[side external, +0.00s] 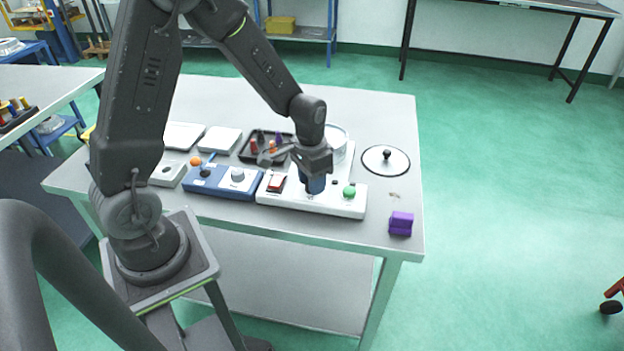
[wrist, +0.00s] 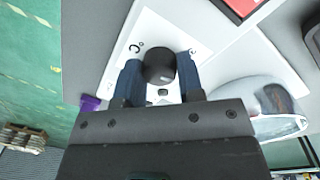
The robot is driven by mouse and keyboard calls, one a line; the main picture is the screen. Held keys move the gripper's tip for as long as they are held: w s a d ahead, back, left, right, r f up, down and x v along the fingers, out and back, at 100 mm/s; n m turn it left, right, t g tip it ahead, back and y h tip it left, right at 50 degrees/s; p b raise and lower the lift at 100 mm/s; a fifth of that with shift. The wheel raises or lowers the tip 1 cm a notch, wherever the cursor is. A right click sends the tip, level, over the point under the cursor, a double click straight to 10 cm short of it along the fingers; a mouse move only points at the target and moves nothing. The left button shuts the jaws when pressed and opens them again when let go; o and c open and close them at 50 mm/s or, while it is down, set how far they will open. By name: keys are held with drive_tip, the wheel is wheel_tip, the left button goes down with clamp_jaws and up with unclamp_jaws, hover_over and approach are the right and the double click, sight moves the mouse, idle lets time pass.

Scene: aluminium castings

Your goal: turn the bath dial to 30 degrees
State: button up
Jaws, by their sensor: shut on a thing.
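The bath dial (wrist: 158,64) is a dark round knob on a white panel (wrist: 125,67) in the wrist view. My gripper (wrist: 160,74) is shut on it, with one blue finger on each side. Small printed marks show on the panel beside the dial; I cannot read the dial's angle. In the side view my gripper (side external: 313,187) points down onto the white control box (side external: 335,207) and hides the dial. A clear round bath vessel (side external: 336,140) stands behind the box; it also shows in the wrist view (wrist: 262,105).
A red switch (side external: 276,183) and a green knob (side external: 349,191) flank my gripper on the box. A blue box with a grey knob (side external: 237,174) stands to the left. A round lid (side external: 385,162) and a purple block (side external: 401,223) lie right. The table's front right is mostly clear.

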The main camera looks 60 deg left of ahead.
drive_tip(key=n, duration=0.7)
drive_tip(key=shift+t, duration=0.3)
idle(0.4)
drive_tip(key=o, duration=0.9)
drive_tip(key=shift+r, duration=0.1)
drive_tip(key=r, duration=1.3)
drive_tip(key=shift+s+a+r, duration=0.25)
drive_tip(key=shift+a+r, duration=0.05)
drive_tip(key=shift+r, duration=0.05)
drive_tip(key=s+d+r+m+t, duration=0.1)
drive_tip(key=s+d+r+m, duration=0.1)
drive_tip(key=s, duration=0.2)
drive_tip(key=s+d+r+m+t, duration=0.2)
drive_tip(key=s+r, duration=0.1)
drive_tip(key=s, duration=0.2)
drive_tip(key=s+d+r+m+t, duration=0.2)
drive_tip(key=s+d, duration=0.1)
drive_tip(key=s, duration=0.2)
drive_tip(key=shift+s+r+m+y, duration=0.25)
drive_tip(key=shift+r+m+y, duration=0.05)
